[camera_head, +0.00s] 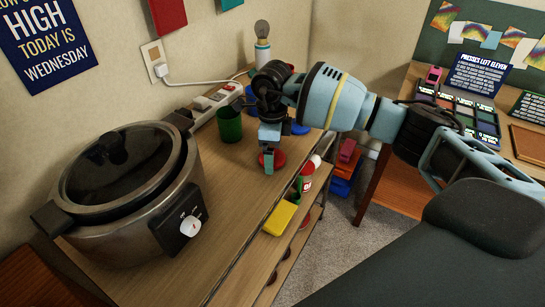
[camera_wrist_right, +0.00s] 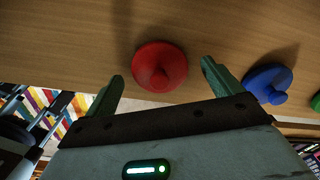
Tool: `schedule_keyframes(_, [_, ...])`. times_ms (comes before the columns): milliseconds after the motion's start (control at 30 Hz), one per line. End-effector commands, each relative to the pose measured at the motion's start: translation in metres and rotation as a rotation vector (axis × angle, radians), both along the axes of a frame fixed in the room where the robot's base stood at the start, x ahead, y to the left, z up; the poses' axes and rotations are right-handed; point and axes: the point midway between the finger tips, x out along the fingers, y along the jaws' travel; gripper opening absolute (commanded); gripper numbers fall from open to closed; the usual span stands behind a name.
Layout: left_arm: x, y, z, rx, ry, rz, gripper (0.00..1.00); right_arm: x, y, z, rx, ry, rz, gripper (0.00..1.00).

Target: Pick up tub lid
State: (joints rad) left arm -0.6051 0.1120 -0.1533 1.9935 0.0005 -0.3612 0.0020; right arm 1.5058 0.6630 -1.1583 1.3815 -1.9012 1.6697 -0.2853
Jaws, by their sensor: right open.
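A round red lid with a knob (camera_wrist_right: 160,68) lies on the wooden counter in the wrist view. In the head view its edge shows behind my right gripper's fingers (camera_head: 279,158). My right gripper (camera_wrist_right: 162,78) is open, with one finger to each side of the red lid, and nothing is held. In the head view the right gripper (camera_head: 269,160) points down over the counter. A blue lid with a knob (camera_wrist_right: 269,84) lies right of the fingers in the wrist view, and a green piece (camera_wrist_right: 316,102) is cut off at the edge. My left gripper is not in view.
A large slow cooker (camera_head: 119,190) fills the counter's left. A green cup (camera_head: 229,124), a power strip (camera_head: 217,97) and a bulb lamp (camera_head: 262,48) stand farther back. A yellow block (camera_head: 279,218) and a red container (camera_head: 306,177) are by the counter's front edge.

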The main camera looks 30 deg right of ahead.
Motion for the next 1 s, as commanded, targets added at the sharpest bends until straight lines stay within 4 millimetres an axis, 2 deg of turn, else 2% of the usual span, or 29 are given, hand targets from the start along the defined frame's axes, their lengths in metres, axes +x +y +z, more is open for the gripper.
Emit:
schedule_keyframes(267, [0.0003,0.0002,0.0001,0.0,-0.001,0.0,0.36,0.0,0.0002,-0.0032,0.0,-0.001,0.001,0.91])
schedule_keyframes(633, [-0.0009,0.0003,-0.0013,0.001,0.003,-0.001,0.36,0.0001,0.0003,-0.0028,0.0,-0.001,0.001,0.43])
schedule_keyframes(1000, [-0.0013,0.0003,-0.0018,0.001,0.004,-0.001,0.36,0.0003,0.0002,-0.0011,0.0,-0.001,0.0,0.42])
